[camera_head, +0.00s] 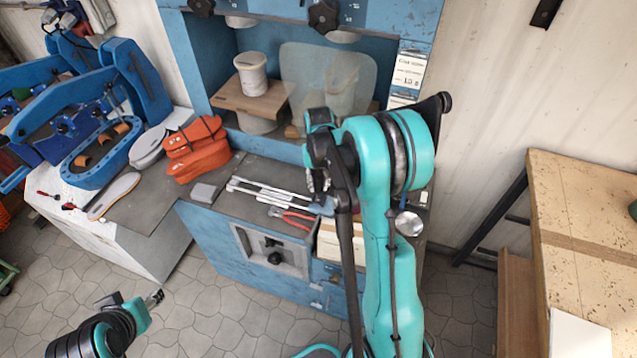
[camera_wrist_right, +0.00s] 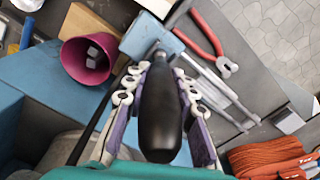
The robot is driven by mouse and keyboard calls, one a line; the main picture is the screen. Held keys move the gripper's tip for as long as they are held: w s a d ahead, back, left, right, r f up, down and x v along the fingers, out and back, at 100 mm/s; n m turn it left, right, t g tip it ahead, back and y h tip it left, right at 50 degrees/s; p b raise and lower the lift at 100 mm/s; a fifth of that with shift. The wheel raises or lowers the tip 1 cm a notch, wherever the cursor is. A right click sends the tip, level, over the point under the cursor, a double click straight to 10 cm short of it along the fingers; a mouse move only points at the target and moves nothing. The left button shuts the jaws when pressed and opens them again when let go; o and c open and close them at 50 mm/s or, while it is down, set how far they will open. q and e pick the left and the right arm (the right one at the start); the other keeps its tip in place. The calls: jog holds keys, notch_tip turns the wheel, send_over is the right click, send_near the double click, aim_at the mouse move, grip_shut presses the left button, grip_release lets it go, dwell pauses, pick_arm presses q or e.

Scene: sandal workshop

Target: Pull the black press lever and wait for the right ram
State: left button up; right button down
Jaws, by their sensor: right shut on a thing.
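The black press lever handle (camera_wrist_right: 163,110) lies between the fingers of my right gripper (camera_wrist_right: 160,85) in the right wrist view, and the gripper is shut on it. In the head view my right gripper (camera_head: 320,175) is in front of the press (camera_head: 205,62), and the handle cannot be made out there. The right ram (camera_head: 343,37) shows only its pale lower end under the blue press head, above a clear shield (camera_head: 310,75). My left gripper (camera_head: 155,298) is at the lower left, away from the press; its fingers are too small to read.
Red pliers (camera_head: 292,213) and pale rods (camera_head: 265,190) lie on the grey bench top. Red sandals (camera_head: 195,150) sit further left. A magenta cup (camera_wrist_right: 88,60) shows beside the lever in the wrist view.

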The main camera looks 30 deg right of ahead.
jog(key=shift+s+a, duration=0.1)
jog(key=shift+s+a+f+t+h+b, duration=0.3)
jog(key=shift+s+a+t+h+b, duration=0.4)
jog(key=shift+a+t+h+b, duration=0.35)
jog(key=shift+s+a+f+t+h+b, duration=0.35)
jog(key=shift+s+a+t+h+b, duration=0.35)
jog(key=shift+h+b, duration=0.4)
jog(key=shift+d, duration=0.1)
jog(key=c, duration=1.2)
grip_release()
jog(key=shift+r, duration=0.1)
jog(key=v, duration=1.2)
jog(key=shift+s, duration=0.15)
